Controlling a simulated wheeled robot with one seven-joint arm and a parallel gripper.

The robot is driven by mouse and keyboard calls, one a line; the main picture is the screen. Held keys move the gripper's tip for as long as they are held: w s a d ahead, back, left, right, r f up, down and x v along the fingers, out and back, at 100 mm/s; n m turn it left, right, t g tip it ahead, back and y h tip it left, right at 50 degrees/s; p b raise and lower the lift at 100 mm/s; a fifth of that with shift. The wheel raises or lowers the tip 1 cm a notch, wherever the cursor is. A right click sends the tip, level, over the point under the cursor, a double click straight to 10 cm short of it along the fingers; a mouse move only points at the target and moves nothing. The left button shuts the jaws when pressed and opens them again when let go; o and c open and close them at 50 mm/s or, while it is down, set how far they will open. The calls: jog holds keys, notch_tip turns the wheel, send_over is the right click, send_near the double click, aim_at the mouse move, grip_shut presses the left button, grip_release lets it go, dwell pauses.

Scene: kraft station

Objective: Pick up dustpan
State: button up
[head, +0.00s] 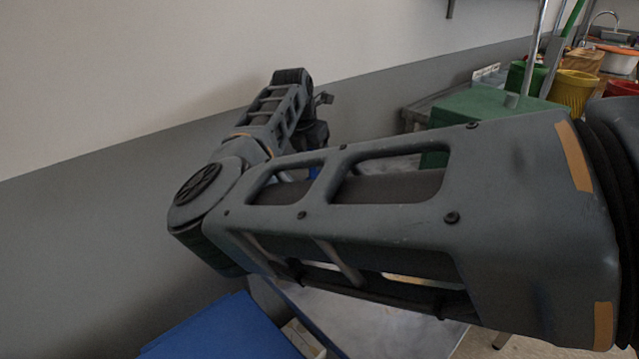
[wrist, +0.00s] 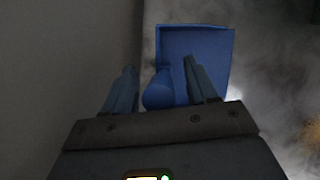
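The blue dustpan (wrist: 198,52) shows in the wrist view, lying on a grey surface with its wide pan toward the top. Its rounded handle (wrist: 159,92) points back toward my gripper and appears between the two fingers. My gripper (wrist: 158,75) is open, with a finger on each side of the handle; I cannot tell whether either touches it. In the head view my arm hides most of the dustpan's area; only a small blue patch shows beside my wrist.
A grey wall runs along the left, close to my gripper. In the head view a blue object (head: 225,330) lies at the bottom. A green box (head: 490,103), a yellow container (head: 571,90) and a green container (head: 527,78) stand at the right back.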

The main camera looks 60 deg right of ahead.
grip_shut()
dwell(0.3)
jog(key=shift+r, duration=0.15)
